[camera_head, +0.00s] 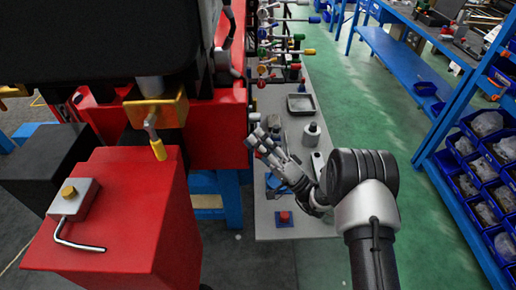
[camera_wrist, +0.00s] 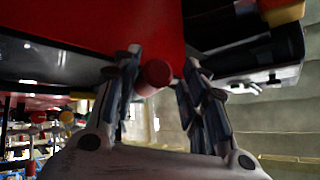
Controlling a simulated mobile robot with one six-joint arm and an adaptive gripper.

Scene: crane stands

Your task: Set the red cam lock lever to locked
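My gripper (camera_head: 256,130) is beside the right side of the large red machine body in the head view, with its fingers spread. In the wrist view my gripper (camera_wrist: 161,62) has one finger on each side of a red round-ended knob (camera_wrist: 155,74). The knob is nearer the left finger, and I cannot tell whether they touch. It looks like the end of the red cam lock lever. The rest of the lever is hidden, so its position cannot be told. I cannot make out the lever in the head view.
The red machine body (camera_head: 218,130) stands left of my gripper. Colored-handled levers line the back. Green floor is clear at right.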

